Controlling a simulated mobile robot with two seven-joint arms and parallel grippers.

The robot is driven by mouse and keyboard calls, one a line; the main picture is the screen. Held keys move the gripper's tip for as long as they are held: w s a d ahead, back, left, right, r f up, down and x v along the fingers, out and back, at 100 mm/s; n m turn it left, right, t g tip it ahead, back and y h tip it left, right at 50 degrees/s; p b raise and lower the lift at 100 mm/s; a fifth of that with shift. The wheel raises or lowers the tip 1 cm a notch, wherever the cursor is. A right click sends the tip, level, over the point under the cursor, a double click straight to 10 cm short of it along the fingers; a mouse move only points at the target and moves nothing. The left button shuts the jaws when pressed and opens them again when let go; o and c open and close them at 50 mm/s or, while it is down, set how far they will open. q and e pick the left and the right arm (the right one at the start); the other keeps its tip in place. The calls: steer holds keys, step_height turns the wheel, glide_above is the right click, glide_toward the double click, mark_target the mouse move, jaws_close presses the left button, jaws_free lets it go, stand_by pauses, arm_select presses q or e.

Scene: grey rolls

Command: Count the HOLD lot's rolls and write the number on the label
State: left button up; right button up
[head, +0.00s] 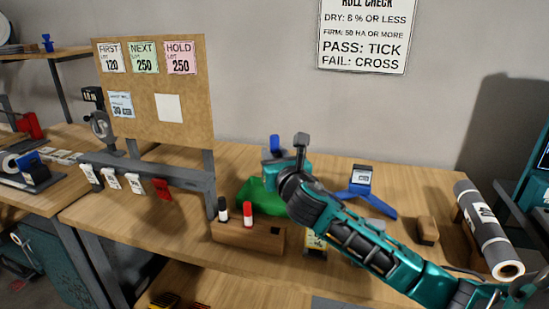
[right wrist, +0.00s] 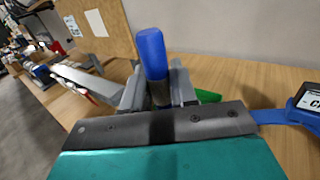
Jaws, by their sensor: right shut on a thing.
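My right gripper (head: 274,155) is raised over the middle of the bench, its arm reaching in from the lower right. It is shut on a blue-capped marker (head: 275,142), which stands upright in the jaws; the blue end (right wrist: 150,52) shows large in the right wrist view. A pink HOLD card (head: 180,57) reading 250 is on the brown board (head: 140,112). A blank white square (head: 168,107) is lower on the board. A grey roll (head: 487,228) with a label lies at the right. My left gripper is out of view.
A wooden block (head: 235,236) holds a black marker (head: 222,207) and a red marker (head: 247,213). A green item (head: 258,198) is partly hidden behind my arm. A blue device (head: 361,177) with a display and a small wooden block (head: 428,230) stand to the right.

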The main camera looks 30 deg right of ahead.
mark_target(274, 135)
jaws_close()
steer(key=shift+r, duration=3.5)
